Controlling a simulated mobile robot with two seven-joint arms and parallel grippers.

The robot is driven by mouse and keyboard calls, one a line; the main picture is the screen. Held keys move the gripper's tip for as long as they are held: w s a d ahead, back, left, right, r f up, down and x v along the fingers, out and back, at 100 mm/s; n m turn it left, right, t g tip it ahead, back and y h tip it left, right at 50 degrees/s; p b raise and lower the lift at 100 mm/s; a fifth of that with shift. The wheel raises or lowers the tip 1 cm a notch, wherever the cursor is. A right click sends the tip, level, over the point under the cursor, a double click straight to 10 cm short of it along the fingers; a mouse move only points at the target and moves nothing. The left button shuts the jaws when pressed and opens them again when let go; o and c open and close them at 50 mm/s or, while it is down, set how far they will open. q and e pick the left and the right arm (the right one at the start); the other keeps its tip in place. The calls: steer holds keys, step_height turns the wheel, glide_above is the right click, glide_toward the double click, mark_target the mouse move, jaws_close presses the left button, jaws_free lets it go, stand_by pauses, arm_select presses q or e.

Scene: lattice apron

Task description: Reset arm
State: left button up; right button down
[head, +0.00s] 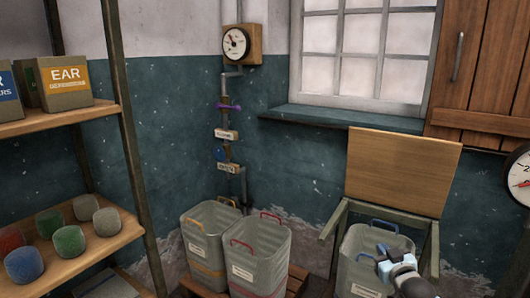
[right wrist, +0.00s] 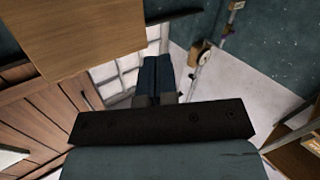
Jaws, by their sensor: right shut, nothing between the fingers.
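My right gripper (head: 383,256) is at the lower right of the head view, in front of a grey bin with a blue handle. In the right wrist view its two dark blue fingers (right wrist: 156,76) lie together, shut and empty. That view looks toward the window and wall, turned from the head view. My left gripper shows in neither view.
The bin (head: 350,270) stands beneath a raised wooden board (head: 402,172) on a green frame. Two more bins (head: 208,243) (head: 258,254) stand on a wooden pallet. A wall pipe carries a gauge (head: 236,43).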

steer(key=s+a+f+g+y, duration=0.1)
steer(key=s+a+f+y, duration=0.15)
steer(key=s+a, duration=0.6)
steer(key=s+a+f+y, duration=0.1)
steer(key=s+a+f, duration=0.3)
steer(key=s, duration=0.7)
steer(key=s+a+r+g+y, duration=0.1)
steer(key=s+a+r, duration=0.2)
steer(key=s, duration=0.5)
steer(key=s+a+r+y, duration=0.15)
steer(key=s+a, duration=0.25)
steer(key=s, duration=0.4)
arm_select(q)
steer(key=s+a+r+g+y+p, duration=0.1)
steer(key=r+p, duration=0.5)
steer(key=p, duration=1)
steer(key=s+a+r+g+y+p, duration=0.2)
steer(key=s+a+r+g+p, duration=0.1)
steer(key=p, duration=1.4)
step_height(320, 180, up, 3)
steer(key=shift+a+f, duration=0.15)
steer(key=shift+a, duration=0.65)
arm_select(e)
steer(key=s+d+r+g+h, duration=0.2)
steer(key=d+r, duration=0.1)
steer(key=r, duration=0.3)
steer(key=s+d+r+g+h, duration=0.2)
steer(key=d+r, duration=0.1)
steer(key=r, duration=0.3)
steer(key=shift+r, duration=0.35)
